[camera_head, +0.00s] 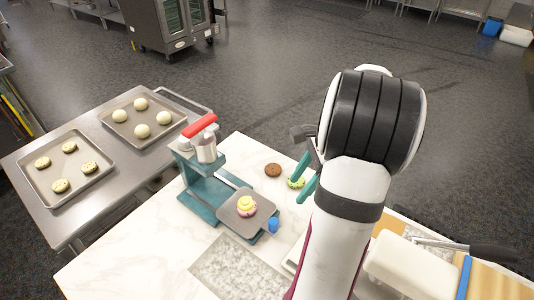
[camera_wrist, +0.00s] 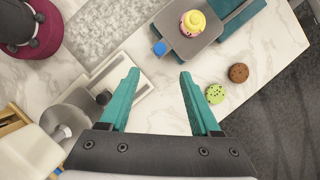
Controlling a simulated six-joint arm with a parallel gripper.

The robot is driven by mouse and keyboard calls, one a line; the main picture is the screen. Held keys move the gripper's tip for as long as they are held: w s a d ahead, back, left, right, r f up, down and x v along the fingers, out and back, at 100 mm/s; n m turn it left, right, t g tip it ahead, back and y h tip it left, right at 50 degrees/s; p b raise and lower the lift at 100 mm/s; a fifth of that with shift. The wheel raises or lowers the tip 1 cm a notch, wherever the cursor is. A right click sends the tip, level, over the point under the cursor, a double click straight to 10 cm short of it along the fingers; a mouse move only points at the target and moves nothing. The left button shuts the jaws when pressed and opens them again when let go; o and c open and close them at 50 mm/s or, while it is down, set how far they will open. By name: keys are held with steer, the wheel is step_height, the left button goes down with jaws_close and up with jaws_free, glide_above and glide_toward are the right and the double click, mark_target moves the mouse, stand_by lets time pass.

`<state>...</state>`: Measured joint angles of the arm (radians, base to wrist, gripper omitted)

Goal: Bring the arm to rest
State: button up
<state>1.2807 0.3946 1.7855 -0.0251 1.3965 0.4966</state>
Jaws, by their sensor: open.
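My gripper (camera_head: 304,172) has two teal fingers and hangs above the white marble counter (camera_head: 121,261). In the wrist view the gripper (camera_wrist: 158,76) shows its fingers spread wide with nothing between them. A green cookie with dark specks (camera_wrist: 215,93) lies on the counter just right of the right finger in that view, and the finger partly covers it in the head view. A brown cookie (camera_head: 273,170) lies beside it. The teal press (camera_head: 196,190) stands to the left, with a pink and yellow cupcake (camera_head: 246,206) on its grey plate (camera_head: 232,219).
A steel table (camera_head: 99,177) at the left bears two trays of dough balls and cookies. A white block-shaped thing (camera_head: 411,262) and a dark-handled tool (camera_head: 478,250) lie at the right of the counter. A pale tray (camera_wrist: 124,88) lies under the gripper. Open floor lies beyond the counter.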

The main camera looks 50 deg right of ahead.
steer(key=w+a+r+n+g, duration=0.1)
steer(key=w+a+r+n, duration=0.15)
steer(key=a, duration=0.35)
steer(key=w+a+r+n, duration=0.1)
steer(key=a+n, duration=0.2)
steer(key=a, duration=0.2)
steer(key=w+a+r+n+g, duration=0.1)
steer(key=w+a+n, duration=0.15)
steer(key=a, duration=0.35)
steer(key=s+a+n, duration=0.5)
steer(key=a+n, duration=0.1)
steer(key=a, duration=0.3)
steer(key=s+a+n+g+h, duration=0.1)
steer(key=s+a+n, duration=0.4)
steer(key=a+n, duration=0.2)
steer(key=shift+s+a+f+n, duration=0.25)
steer(key=shift+a+f, duration=0.2)
steer(key=shift+a, duration=0.4)
steer(key=shift+w, duration=0.1)
